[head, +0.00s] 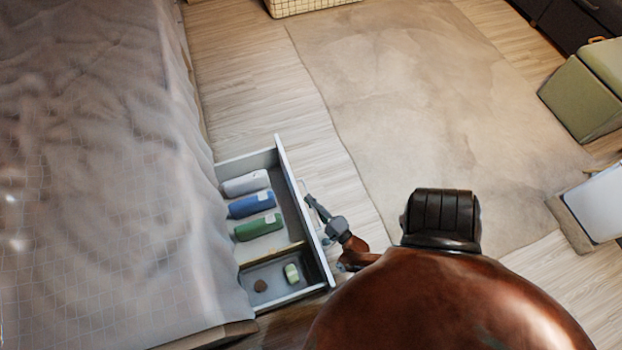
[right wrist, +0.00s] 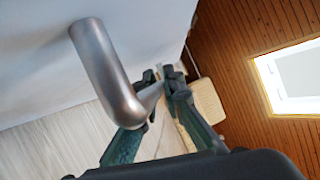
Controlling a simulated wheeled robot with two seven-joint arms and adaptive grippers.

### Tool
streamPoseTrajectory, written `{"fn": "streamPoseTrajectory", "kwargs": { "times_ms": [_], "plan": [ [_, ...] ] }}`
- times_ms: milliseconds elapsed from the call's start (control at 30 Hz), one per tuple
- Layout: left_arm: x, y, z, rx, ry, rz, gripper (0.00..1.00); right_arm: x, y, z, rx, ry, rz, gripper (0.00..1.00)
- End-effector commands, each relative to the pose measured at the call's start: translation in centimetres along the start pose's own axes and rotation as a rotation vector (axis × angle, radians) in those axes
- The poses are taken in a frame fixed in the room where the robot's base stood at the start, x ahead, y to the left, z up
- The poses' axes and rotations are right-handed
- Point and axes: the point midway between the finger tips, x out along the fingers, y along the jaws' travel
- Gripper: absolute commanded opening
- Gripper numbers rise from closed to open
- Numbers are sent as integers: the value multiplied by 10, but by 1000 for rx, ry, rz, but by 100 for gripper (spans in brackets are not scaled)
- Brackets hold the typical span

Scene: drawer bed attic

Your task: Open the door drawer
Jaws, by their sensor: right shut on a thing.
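The drawer (head: 288,178) stands pulled out from under the bed, its inside showing in the head view. Its pale front panel faces right. My right gripper (head: 318,210) is at the outer side of this front panel, about midway along it. In the right wrist view the silver tubular handle (right wrist: 103,70) runs from the pale panel down to the fingers (right wrist: 158,92). The gripper is shut on the handle; the exact contact is partly hidden by the fingers. My left gripper is in neither view.
The drawer holds grey (head: 246,183), blue (head: 251,204) and green (head: 258,227) rolled items, plus a small brown object (head: 260,286) and a pale green one (head: 291,273) in the near compartment. The bed (head: 110,180) fills the left. Floor and rug (head: 430,100) are clear right of the drawer.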

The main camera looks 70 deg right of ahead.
Motion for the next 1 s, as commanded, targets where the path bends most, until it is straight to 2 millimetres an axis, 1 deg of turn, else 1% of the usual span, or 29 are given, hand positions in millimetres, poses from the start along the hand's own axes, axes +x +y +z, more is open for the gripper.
{"fn": "streamPoseTrajectory", "kwargs": {
  "times_ms": [467,500,733,1000],
  "plan": [
    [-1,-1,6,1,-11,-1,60,-2,1,-1,-2,-5,5,0],
    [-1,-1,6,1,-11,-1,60,-2,1,-2,-2,-5,5,9],
    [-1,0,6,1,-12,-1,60,-1,1,-1,-1,-6,3,25],
    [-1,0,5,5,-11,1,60,-1,0,0,-1,-6,2,26]
  ]
}}
